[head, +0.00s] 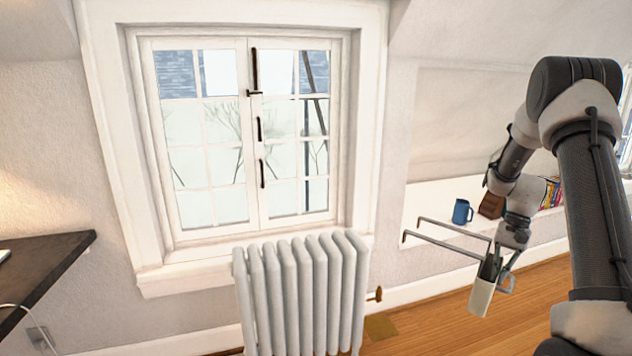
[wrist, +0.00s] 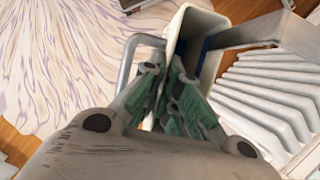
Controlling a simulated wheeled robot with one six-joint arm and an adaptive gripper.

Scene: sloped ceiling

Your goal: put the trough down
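The trough is a cream, narrow, open box (head: 481,299) with two long grey bars reaching left, their ends bent down. In the head view it hangs tilted in the air at lower right, to the right of the radiator and apart from it. My gripper (head: 497,266) is above it, fingers on its upper part. In the wrist view my gripper (wrist: 172,86) has its green-padded fingers close together at the trough's (wrist: 211,65) rim, shut on it. Something blue shows inside the trough. Exactly which part the pads touch is partly hidden.
A white ribbed radiator (head: 303,290) stands under the window (head: 245,140). A white ledge (head: 430,203) at right holds a blue mug (head: 462,211), a brown block (head: 491,205) and books (head: 551,192). A dark desk (head: 40,265) is at left. Wooden floor (head: 440,325) is open.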

